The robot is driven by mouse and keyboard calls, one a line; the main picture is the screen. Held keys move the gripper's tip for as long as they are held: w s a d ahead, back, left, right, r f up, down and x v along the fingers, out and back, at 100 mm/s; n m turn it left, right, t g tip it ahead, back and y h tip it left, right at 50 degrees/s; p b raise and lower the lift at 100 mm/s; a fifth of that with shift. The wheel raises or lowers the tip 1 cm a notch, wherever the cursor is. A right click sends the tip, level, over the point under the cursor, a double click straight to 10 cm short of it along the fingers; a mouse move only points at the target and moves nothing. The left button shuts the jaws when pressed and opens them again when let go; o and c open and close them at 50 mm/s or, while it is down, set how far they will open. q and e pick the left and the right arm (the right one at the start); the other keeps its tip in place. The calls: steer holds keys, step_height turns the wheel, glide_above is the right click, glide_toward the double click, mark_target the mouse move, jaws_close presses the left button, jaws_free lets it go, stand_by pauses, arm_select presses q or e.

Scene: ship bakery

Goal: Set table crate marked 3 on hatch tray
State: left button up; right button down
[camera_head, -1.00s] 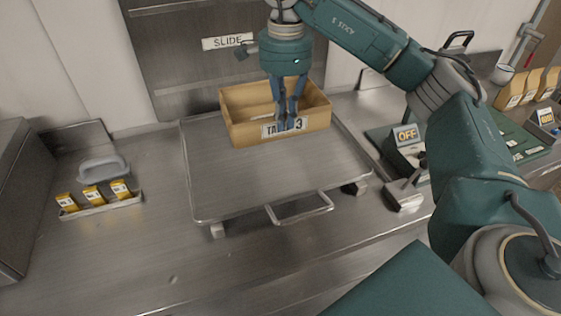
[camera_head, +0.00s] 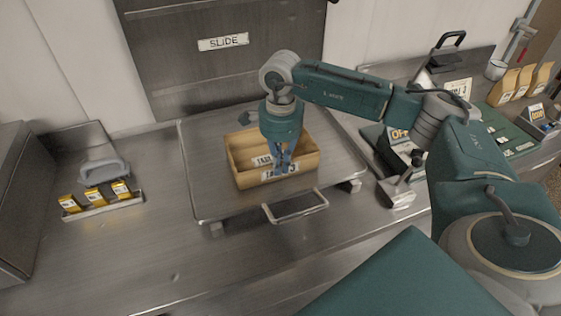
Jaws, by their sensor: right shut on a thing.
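My right gripper (camera_head: 279,168) points down and is shut on the crate's front wall. The crate is over the front middle part of the metal hatch tray (camera_head: 210,200); I cannot tell whether its base touches the tray. A second white label shows inside the crate, but the gripper hides part of the inside. My left gripper is not in view.
The tray has a front handle (camera_head: 298,207). A closed metal hatch marked SLIDE (camera_head: 223,42) stands behind it. A small rack with yellow tags (camera_head: 101,205) is at left. A device marked OFF (camera_head: 400,136) is at right. The counter's front left is clear.

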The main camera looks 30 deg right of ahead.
steer(key=c, duration=2.3)
jaws_free()
steer(key=shift+f, duration=0.1)
steer(key=o, duration=0.5)
steer(key=shift+c, duration=0.2)
step_height(320, 180, up, 12)
steer(key=b, duration=0.3)
steer(key=shift+r+b, duration=0.2)
steer(key=shift+b, duration=0.2)
